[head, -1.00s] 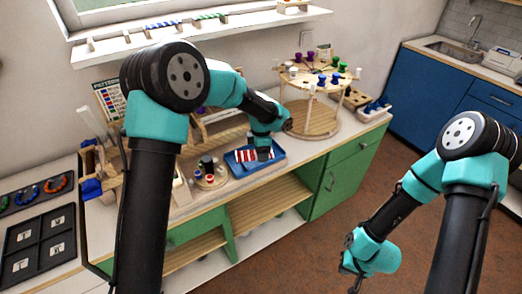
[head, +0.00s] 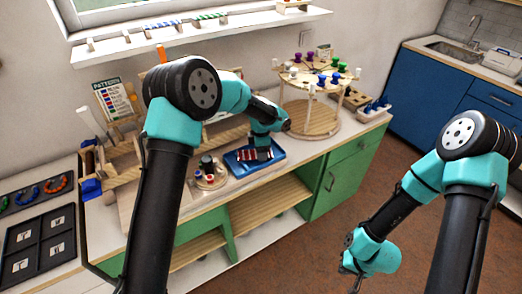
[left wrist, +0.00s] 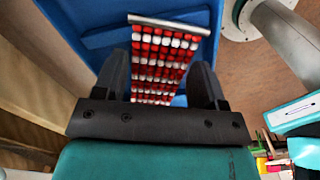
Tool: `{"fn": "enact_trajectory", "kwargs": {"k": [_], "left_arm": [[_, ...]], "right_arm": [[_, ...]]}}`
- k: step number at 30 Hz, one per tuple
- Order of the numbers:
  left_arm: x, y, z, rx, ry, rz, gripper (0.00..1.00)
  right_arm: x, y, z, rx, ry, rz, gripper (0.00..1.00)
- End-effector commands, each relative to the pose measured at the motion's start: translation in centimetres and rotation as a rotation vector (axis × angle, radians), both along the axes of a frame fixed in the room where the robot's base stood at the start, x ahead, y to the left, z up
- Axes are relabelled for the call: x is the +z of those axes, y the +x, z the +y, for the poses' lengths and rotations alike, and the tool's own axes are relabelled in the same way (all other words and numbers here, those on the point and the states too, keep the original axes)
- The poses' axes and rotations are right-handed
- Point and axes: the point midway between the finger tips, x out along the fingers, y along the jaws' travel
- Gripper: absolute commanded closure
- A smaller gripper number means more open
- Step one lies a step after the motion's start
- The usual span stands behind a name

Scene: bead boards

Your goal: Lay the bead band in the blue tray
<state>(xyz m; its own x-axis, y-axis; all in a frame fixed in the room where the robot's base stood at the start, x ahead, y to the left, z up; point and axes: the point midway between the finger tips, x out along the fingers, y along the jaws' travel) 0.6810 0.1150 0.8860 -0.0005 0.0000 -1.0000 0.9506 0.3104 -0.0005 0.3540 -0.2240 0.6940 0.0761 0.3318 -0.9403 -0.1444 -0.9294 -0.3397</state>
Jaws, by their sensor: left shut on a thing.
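The bead band (head: 247,155), rows of red and white beads with a metal bar at one end, is over the blue tray (head: 276,161) on the bench. My left gripper (head: 264,154) is shut on the band and points down at the tray. In the left wrist view the band (left wrist: 165,50) runs between the two dark fingers (left wrist: 167,75), with the blue tray (left wrist: 90,40) behind it. Whether the band touches the tray floor I cannot tell. My right gripper (head: 348,264) hangs low over the floor, away from the bench; its fingers are too small to read.
A round wooden stand (head: 318,115) with coloured spools is right of the tray. A small round holder with spools (head: 210,175) stands close on its left. A pattern card (head: 112,97) and wooden loom parts are further left. The bench front edge is near the tray.

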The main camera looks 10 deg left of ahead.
Motion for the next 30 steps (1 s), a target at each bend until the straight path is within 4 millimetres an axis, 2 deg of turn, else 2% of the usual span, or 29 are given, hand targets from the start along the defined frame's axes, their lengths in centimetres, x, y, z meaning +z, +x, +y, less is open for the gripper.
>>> {"fn": "enact_trajectory", "kwargs": {"k": [12, 13, 16, 25, 30], "left_arm": [[-0.5, 0.0, 0.0, 0.0, 0.0, 0.0, 0.58], [-0.5, 0.0, 0.0, 0.001, 0.0, 0.0, 0.33], [-0.5, 0.0, 0.0, 0.001, 0.0, 0.0, 0.25], [-0.2, 0.0, 0.0, 0.001, -0.001, -0.001, 0.25], [1.2, 0.1, 0.0, 0.001, -0.001, -0.004, 0.25]], "right_arm": [[0.0, 0.0, 0.0, 0.0, 0.0, 0.0, 1.0], [0.0, 0.0, 0.0, 0.0, 0.0, 0.0, 1.0], [0.0, 0.0, 0.0, 0.0, 0.0, 0.0, 1.0], [0.0, 0.0, 0.0, 0.0, 0.0, 0.0, 1.0], [0.0, 0.0, 0.0, 0.0, 0.0, 0.0, 1.0]]}}
